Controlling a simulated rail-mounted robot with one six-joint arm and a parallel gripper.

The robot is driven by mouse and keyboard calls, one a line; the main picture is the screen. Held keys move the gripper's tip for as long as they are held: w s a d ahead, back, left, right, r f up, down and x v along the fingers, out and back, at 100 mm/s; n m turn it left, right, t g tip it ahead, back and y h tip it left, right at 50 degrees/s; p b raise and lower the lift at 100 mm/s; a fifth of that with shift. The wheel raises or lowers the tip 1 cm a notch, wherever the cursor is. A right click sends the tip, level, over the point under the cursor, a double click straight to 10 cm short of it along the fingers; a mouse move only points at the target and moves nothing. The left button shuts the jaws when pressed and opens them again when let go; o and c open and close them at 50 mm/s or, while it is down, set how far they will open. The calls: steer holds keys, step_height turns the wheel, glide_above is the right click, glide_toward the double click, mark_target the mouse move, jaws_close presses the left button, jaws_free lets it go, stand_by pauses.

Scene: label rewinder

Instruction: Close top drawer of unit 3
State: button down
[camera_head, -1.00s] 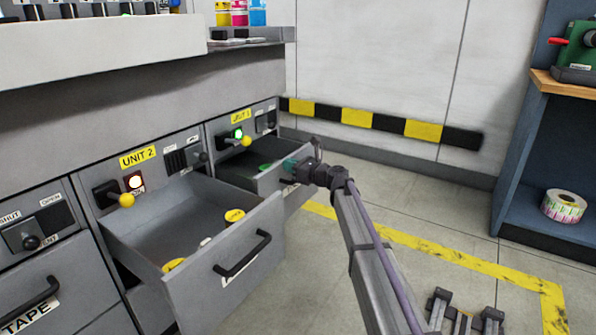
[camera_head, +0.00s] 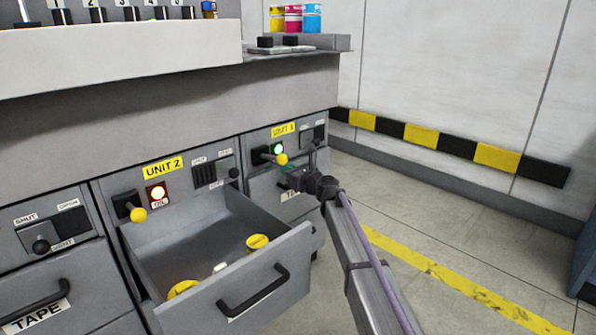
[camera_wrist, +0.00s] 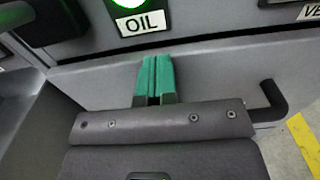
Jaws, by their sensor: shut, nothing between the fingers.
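The top drawer of unit 3 (camera_head: 262,193) sits beneath the right-hand yellow unit label (camera_head: 283,130) in the head view. Its grey front looks flush or nearly flush with the cabinet; a small remaining gap cannot be ruled out. My gripper (camera_head: 290,182) is at this drawer front, shut and empty. In the wrist view, its green fingers (camera_wrist: 155,62) are together against or just before the drawer front (camera_wrist: 215,75), left of the black handle (camera_wrist: 272,98). My gripper and arm hide part of the front in the head view.
The unit 2 drawer (camera_head: 225,300) stands open to the left of my arm, with yellow-lidded items inside. Above unit 3's drawer are a green-lit OIL lamp (camera_head: 278,149) and a yellow-knobbed lever (camera_head: 281,159). Open floor (camera_head: 450,235) lies to the right.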

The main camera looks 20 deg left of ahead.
steer(key=shift+w+a+r, duration=0.1)
steer(key=shift+w+a, duration=0.1)
steer(key=shift+a, duration=0.2)
steer(key=v, duration=1.4)
steer(key=shift+s+d, duration=0.2)
steer(key=shift+d, duration=0.15)
